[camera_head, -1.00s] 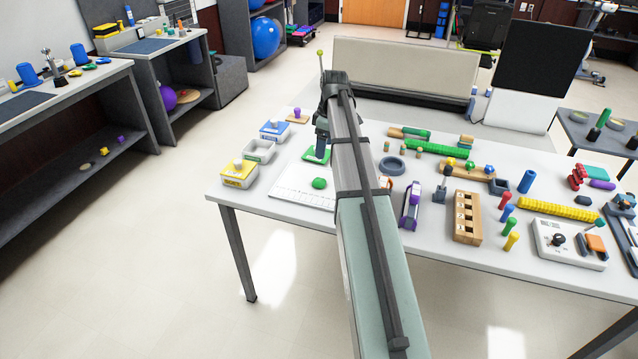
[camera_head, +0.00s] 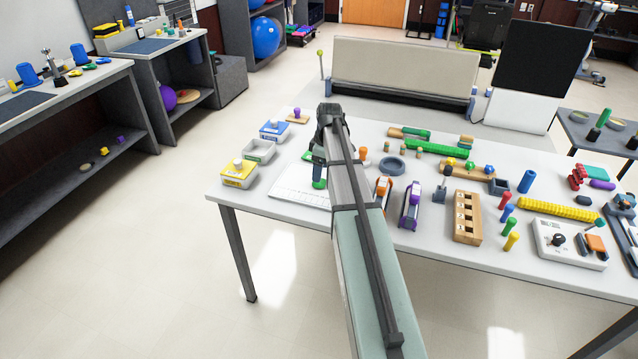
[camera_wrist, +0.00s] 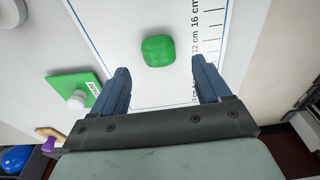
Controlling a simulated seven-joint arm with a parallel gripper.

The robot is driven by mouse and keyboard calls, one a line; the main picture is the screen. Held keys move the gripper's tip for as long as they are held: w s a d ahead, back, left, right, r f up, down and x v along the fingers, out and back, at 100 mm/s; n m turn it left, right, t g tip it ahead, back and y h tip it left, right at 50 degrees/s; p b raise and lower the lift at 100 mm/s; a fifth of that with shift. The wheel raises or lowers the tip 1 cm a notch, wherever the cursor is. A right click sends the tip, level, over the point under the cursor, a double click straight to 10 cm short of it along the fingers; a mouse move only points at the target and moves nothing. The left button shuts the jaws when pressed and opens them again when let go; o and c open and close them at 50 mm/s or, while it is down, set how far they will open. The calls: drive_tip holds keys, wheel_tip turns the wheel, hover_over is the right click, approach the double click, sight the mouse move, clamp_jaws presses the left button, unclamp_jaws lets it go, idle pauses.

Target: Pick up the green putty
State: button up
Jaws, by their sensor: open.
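The green putty (camera_wrist: 158,50) is a small rounded lump on a white measuring sheet (camera_wrist: 185,85), beside its printed centimetre scale. In the head view the putty (camera_head: 319,184) shows just under my gripper (camera_head: 318,178), partly covered by it. In the wrist view my gripper (camera_wrist: 161,72) is open and empty. Its two dark blue fingers stand left and right, and the putty appears just past the fingertips, in line with the gap. I cannot tell the exact height of the fingertips above the sheet.
A green square piece with a white knob (camera_wrist: 75,88) lies left of the putty in the wrist view. A yellow box (camera_head: 239,174), grey tray (camera_head: 259,151) and blue box (camera_head: 274,131) stand left of my arm. An orange-topped item (camera_head: 383,190) and purple item (camera_head: 410,205) stand right.

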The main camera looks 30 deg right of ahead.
drive_tip(key=shift+w+a+f, duration=0.1)
drive_tip(key=shift+f, duration=0.8)
drive_tip(key=shift+w+a+f, duration=0.1)
drive_tip(key=shift+f, duration=0.8)
drive_tip(key=shift+c, duration=0.4)
drive_tip(key=c, duration=1)
drive_tip(key=shift+r, duration=0.15)
